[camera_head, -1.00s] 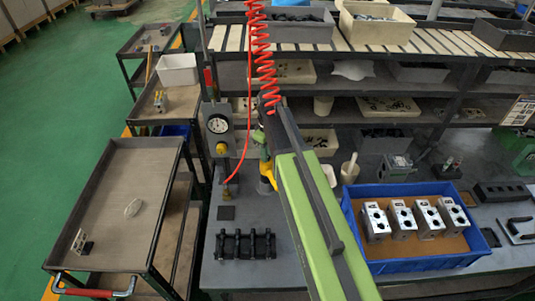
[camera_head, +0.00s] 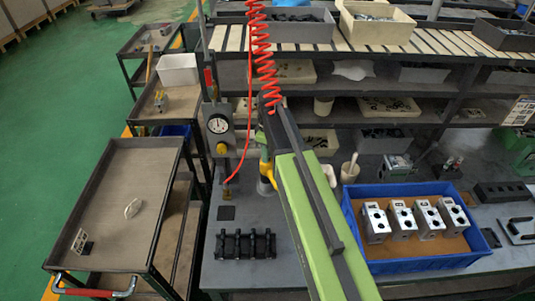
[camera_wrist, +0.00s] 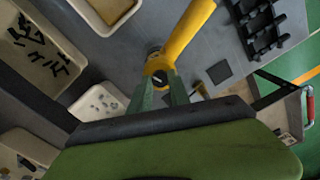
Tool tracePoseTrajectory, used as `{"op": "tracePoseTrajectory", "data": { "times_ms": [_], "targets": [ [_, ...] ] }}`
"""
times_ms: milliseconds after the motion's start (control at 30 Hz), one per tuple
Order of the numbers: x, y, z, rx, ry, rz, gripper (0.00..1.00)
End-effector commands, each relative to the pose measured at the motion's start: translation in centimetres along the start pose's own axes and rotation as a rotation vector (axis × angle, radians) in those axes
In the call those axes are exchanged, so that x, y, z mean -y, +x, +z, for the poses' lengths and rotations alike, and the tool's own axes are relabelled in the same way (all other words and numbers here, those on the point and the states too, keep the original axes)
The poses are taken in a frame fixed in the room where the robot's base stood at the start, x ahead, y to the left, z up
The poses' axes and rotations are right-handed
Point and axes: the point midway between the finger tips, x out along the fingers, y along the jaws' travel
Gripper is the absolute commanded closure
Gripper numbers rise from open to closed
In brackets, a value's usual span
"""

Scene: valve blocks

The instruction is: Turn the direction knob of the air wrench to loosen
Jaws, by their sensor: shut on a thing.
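The yellow air wrench (camera_wrist: 188,32) reaches from the top middle of the wrist view down to its round end. On that end is a dark direction knob (camera_wrist: 160,77) with a light mark. The tips of my gripper (camera_wrist: 161,86) are at the knob, one green finger on each side, shut on it. In the head view a small yellow part of the wrench (camera_head: 266,170) shows beside my green arm. The arm hides most of the wrench and my gripper there.
A blue tray (camera_head: 420,264) with several metal valve blocks stands right of my arm. A black slotted rack (camera_head: 245,244) lies on the workbench (camera_head: 228,275) to the left. A red coiled hose (camera_head: 264,60) hangs by the pressure gauge (camera_head: 218,125). Shelves with bins stand behind.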

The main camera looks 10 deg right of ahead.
Motion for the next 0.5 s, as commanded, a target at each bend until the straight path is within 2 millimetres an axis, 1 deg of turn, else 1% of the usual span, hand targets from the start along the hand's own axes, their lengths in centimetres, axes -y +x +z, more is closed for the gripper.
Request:
{"op": "tracePoseTrajectory", "data": {
  "times_ms": [33, 167, 500],
  "targets": [
    [0.05, 0.03, 0.06, 0.002, 0.000, -0.001, 0.73],
    [0.03, 0.02, 0.05, 0.001, 0.001, -0.001, 0.56],
    [0.00, -0.16, 0.02, 0.001, 0.001, 0.000, 0.55]
  ]
}}
